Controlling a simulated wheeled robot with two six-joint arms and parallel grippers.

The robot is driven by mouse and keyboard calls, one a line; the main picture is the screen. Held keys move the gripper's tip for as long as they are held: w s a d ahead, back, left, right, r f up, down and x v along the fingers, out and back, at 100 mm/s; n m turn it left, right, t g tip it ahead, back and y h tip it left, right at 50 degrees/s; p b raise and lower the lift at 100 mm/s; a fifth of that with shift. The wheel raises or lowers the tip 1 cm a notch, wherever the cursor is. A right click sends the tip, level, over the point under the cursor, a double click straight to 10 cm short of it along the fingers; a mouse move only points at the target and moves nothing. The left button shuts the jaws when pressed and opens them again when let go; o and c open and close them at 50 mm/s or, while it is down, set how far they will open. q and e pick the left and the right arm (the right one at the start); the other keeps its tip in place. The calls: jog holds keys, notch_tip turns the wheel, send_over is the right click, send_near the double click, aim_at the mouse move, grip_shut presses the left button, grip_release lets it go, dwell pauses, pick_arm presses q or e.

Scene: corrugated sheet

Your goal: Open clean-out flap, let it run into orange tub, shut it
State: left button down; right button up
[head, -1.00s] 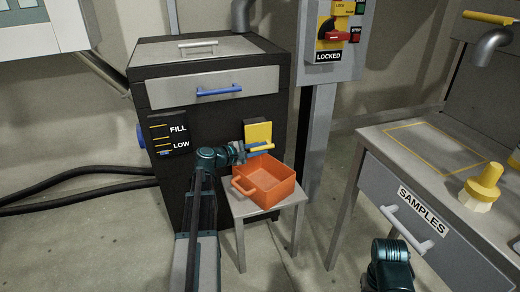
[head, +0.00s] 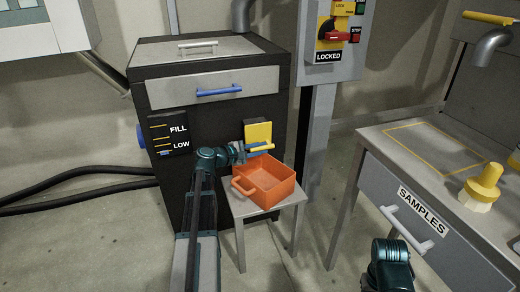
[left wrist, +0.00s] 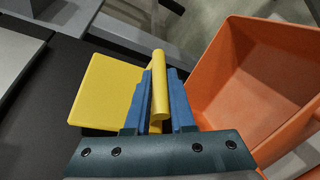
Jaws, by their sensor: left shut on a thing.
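The yellow clean-out flap (head: 258,132) is low on the front of the black machine, with a yellow bar handle (head: 262,147) sticking out. In the left wrist view the flap (left wrist: 104,92) is a flat yellow plate beside the handle (left wrist: 160,82). My left gripper (head: 243,151) is shut on that handle; its blue fingers (left wrist: 160,100) lie on both sides of it. The orange tub (head: 240,187) stands just below and in front of the flap, and its visible inside looks empty. The tub's wall (left wrist: 225,75) also shows at the right of the left wrist view. My right gripper is out of view.
The tub rests on a small grey stool (head: 238,208). The machine (head: 220,115) has a blue-handled drawer and a FILL/LOW gauge (head: 169,134). A bench with a SAMPLES drawer (head: 412,205) and a yellow-handled brush (head: 483,185) is at right. Black hoses (head: 75,178) lie at left.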

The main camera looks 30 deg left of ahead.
pick_arm(q)
jog(key=shift+s+d+r+n+p, duration=0.3)
jog(key=shift+d+r+n+p, duration=0.15)
jog(key=shift+p, duration=0.3)
notch_tip(320, 180, up, 10)
jog(key=s+d+n+g+h+p, duration=0.2)
jog(key=n+g+h+p, duration=0.2)
jog(key=n+p, duration=0.5)
jog(key=shift+g+p, duration=0.5)
jog(key=shift+p, duration=1.35)
jog(key=shift+d, duration=0.1)
jog(key=shift+r, duration=0.1)
jog(key=c, duration=0.8)
grip_release()
jog(key=shift+o, duration=0.2)
